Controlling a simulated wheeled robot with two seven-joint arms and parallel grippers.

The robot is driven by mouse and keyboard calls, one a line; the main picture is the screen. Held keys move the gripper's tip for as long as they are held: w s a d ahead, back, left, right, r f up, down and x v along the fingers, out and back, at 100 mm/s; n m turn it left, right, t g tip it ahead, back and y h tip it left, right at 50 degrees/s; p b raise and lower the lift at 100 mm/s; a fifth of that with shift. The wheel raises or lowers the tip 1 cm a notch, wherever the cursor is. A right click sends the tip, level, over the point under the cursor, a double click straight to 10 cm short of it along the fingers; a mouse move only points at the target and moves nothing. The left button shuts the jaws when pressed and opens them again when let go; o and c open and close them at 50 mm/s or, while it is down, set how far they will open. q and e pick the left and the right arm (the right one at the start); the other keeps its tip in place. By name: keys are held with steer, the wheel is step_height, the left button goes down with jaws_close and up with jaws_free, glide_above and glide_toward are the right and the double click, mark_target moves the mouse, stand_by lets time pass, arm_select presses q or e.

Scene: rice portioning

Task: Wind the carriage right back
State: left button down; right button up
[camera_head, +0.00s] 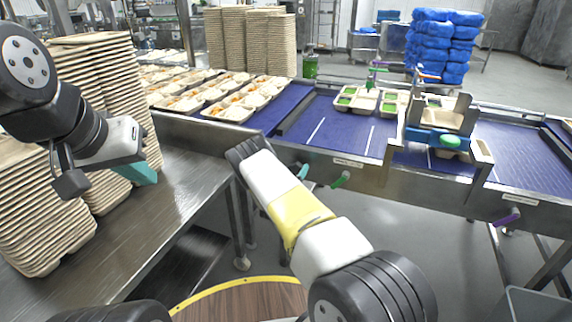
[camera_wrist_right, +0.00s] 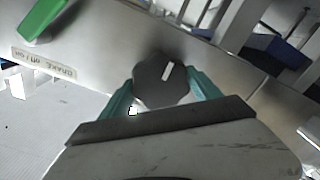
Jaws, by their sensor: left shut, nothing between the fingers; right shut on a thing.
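The carriage (camera_head: 441,118) is a metal frame with a blue part and a green knob, standing across the blue belt at the right. My right gripper (camera_wrist_right: 160,88) is shut on a dark, many-sided knob (camera_wrist_right: 150,68) with a white pointer mark, on the metal front rail. In the head view my right gripper (camera_head: 303,171) reaches that rail left of a green lever (camera_head: 341,180), and the knob is not clearly visible there. The green lever also shows in the wrist view (camera_wrist_right: 42,18), near a small label (camera_wrist_right: 43,62). My left gripper (camera_head: 146,173) is shut and empty above the steel table.
Stacks of tan trays (camera_head: 45,210) stand on the steel table (camera_head: 180,210) at the left. Filled trays (camera_head: 228,109) sit on the belt (camera_head: 330,128). A purple lever (camera_head: 508,217) is on the rail at the right. Blue bundles (camera_head: 442,45) stand behind.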

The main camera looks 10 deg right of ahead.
steer(key=shift+m, duration=1.2)
steer(key=m, duration=0.2)
steer(key=shift+m, duration=0.6)
steer(key=m, duration=0.3)
steer(key=shift+f, duration=0.1)
